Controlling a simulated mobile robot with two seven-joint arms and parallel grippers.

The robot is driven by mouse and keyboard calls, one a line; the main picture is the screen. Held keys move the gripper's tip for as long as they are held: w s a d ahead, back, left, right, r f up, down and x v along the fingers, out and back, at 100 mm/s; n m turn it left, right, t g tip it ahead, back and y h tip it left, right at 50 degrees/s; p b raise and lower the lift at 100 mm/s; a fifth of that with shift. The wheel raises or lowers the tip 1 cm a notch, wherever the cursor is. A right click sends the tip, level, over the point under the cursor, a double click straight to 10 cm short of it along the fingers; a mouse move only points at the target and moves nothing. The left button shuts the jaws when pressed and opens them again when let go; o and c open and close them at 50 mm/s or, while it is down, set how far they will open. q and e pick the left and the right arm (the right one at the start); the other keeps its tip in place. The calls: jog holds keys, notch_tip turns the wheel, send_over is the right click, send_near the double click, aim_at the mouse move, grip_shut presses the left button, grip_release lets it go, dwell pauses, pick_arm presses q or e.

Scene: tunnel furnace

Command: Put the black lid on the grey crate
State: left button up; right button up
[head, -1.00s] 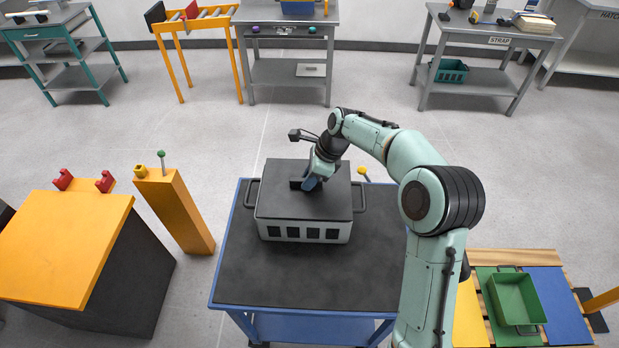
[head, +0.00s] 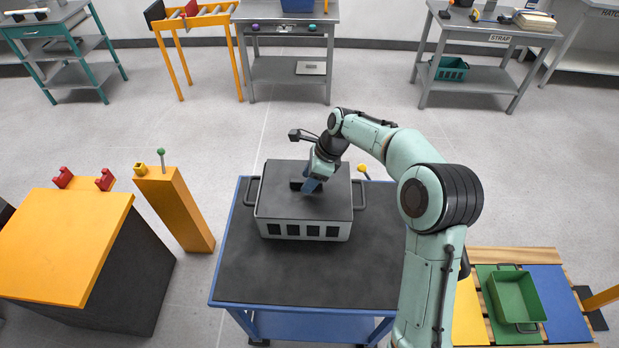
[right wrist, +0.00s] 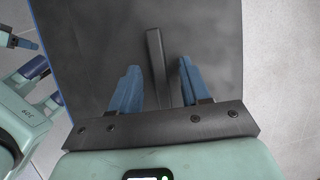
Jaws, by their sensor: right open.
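The black lid (head: 285,203) lies flat on top of the grey crate (head: 304,231), which stands on the blue cart. Its edges look lined up with the crate's rim. The lid's raised bar handle shows in the right wrist view (right wrist: 156,60). My right gripper (head: 309,187) is over the middle of the lid. Its blue fingers (right wrist: 158,82) are open, one on each side of the handle, with gaps to both sides. In the right wrist view, teal and blue parts of mine show at the left edge; whether they include my left gripper's jaws is unclear.
The blue cart's dark top (head: 300,280) is clear in front of the crate. An orange post (head: 176,212) and an orange-topped block (head: 65,245) stand at the left. A green bin (head: 516,299) sits on a pallet at the right.

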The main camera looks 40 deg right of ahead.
pick_arm(q)
jog(key=shift+w+r+p, duration=0.3)
jog(key=shift+r+p, duration=0.15)
jog(key=shift+r, duration=0.1)
jog(key=shift+w+r+p, duration=0.25)
jog(key=shift+r+p, duration=0.2)
jog(key=shift+r, duration=0.05)
pick_arm(e)
jog(key=v, duration=1.2)
jog(key=shift+r, duration=0.5)
jog(key=shift+a, duration=0.1)
